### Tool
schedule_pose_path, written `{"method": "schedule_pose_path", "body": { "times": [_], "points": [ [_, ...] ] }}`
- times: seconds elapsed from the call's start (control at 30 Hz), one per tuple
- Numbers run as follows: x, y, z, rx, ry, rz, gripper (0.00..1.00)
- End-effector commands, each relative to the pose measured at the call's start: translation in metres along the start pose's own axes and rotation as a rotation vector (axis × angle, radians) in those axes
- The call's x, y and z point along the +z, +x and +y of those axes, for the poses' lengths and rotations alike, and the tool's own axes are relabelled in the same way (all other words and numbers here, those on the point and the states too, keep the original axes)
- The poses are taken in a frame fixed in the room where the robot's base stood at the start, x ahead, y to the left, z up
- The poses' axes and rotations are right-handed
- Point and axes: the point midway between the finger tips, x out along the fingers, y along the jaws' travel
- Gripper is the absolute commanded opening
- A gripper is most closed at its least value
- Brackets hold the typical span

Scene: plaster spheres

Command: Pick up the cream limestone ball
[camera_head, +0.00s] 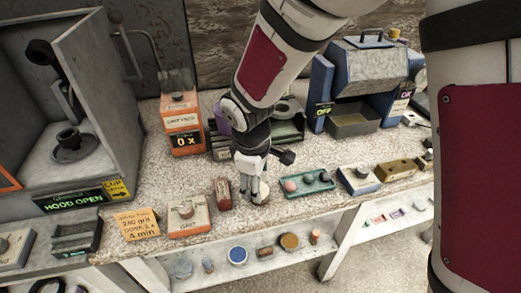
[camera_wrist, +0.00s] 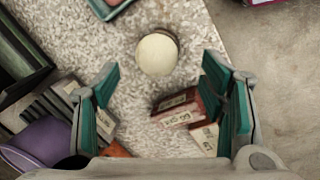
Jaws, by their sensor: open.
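The cream limestone ball (camera_wrist: 157,54) shows in the wrist view as a pale round shape on the speckled worktop, beyond my fingertips and roughly centred between them. In the head view the ball (camera_head: 263,196) is partly hidden behind my gripper (camera_head: 250,197), which points down close beside it near the front edge of the worktop. In the wrist view my gripper (camera_wrist: 161,82) is open, with its teal-padded fingers wide apart and nothing between the tips. The ball looks apart from both fingers.
A teal tray (camera_head: 306,182) with small balls lies right of the ball. Reddish labelled blocks (camera_wrist: 186,108) sit near my right finger in the wrist view. A grit box (camera_head: 188,216) stands to the left. The worktop's front edge is close to the ball.

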Motion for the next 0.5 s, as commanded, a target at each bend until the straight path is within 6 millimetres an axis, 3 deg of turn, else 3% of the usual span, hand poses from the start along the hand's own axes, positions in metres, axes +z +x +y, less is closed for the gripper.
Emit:
{"method": "schedule_pose_path", "body": {
  "times": [0.5],
  "points": [
    [-0.003,0.053,0.005,0.0,0.0,0.0,0.65]
  ]
}}
